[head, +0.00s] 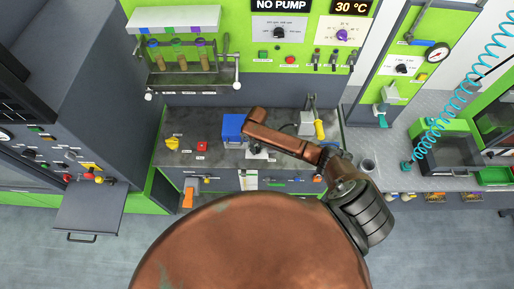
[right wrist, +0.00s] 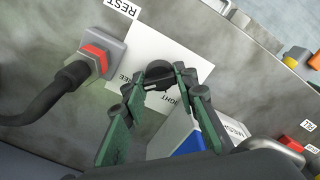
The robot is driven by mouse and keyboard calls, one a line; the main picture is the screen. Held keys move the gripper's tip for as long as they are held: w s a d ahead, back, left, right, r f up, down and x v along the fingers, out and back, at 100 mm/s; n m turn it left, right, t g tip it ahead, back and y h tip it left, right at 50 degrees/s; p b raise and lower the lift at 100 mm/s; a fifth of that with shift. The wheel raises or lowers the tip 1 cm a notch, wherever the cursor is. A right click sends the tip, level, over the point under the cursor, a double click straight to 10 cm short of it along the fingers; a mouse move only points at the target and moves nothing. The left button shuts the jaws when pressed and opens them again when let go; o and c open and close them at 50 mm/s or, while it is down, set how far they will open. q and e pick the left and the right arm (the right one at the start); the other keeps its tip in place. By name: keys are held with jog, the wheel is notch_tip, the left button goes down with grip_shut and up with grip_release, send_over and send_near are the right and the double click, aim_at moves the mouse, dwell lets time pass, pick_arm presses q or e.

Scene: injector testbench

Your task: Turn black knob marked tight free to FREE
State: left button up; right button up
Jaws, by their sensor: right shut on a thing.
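The black knob (right wrist: 158,74) stands on a white plate (right wrist: 190,62) on the grey bench. Letters of FREE and TIGHT show on the plate, partly covered by my fingers. My right gripper (right wrist: 160,86) has its green-faced fingers on both sides of the knob and is shut on it. Which word the knob points to, I cannot tell. In the head view my right arm reaches over the bench, and the white plate (head: 257,154) shows below its end; the knob is hidden there. My left gripper is not in view.
A blue-and-white block (right wrist: 178,140) lies close beside the fingers. A yellow knob (head: 172,143) and a red knob (head: 202,146) stand on the bench's left part.

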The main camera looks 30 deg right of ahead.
aim_at(257, 148)
jog(key=o, duration=1.2)
jog(key=shift+c, duration=0.2)
jog(key=shift+r, duration=0.15)
notch_tip(257, 148, up, 12)
